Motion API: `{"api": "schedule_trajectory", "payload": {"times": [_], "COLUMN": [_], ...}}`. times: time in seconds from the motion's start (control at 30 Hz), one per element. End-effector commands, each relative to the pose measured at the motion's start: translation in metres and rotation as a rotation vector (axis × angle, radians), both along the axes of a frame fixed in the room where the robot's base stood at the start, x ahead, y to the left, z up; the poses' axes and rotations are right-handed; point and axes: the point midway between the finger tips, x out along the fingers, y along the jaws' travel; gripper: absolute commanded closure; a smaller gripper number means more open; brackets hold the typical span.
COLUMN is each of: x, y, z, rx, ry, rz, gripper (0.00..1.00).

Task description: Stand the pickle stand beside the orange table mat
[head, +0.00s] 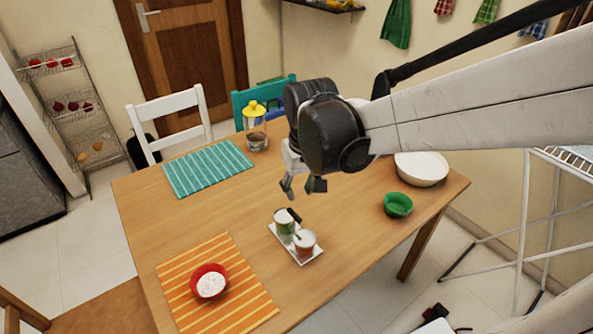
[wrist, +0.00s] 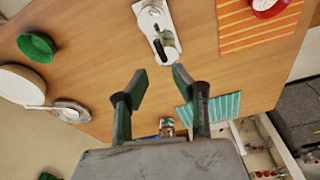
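The pickle stand (head: 304,262) is a small white tray with two jars and a dark handle-like piece. It stands upright on the table to the right of the orange striped table mat (head: 222,250), with a strip of bare wood between them. My gripper (head: 303,187) is open and empty, above the table and behind the stand. In the wrist view, my two fingers (wrist: 160,77) are spread apart. The stand (wrist: 151,38) lies beyond their tips, and the orange mat (wrist: 236,30) is to its right.
A red bowl (head: 210,282) with white contents sits on the orange mat. A green bowl (head: 398,205) and a large white bowl (head: 421,168) stand at the right. A yellow-lidded jar (head: 256,128) and teal mat (head: 208,168) are at the back.

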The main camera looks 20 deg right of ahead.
Motion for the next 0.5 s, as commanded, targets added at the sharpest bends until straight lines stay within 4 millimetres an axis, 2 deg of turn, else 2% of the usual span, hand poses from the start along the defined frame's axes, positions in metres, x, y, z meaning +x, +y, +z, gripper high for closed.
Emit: {"api": "schedule_trajectory", "payload": {"times": [0.2, 0.5], "x": [-0.032, -0.075], "y": [0.0, 0.0], "z": [0.031, 0.057], "rx": [0.003, 0.011], "ry": [-0.123, -0.293], "rz": [-0.013, -0.031], "gripper": [0.74, 0.74]}}
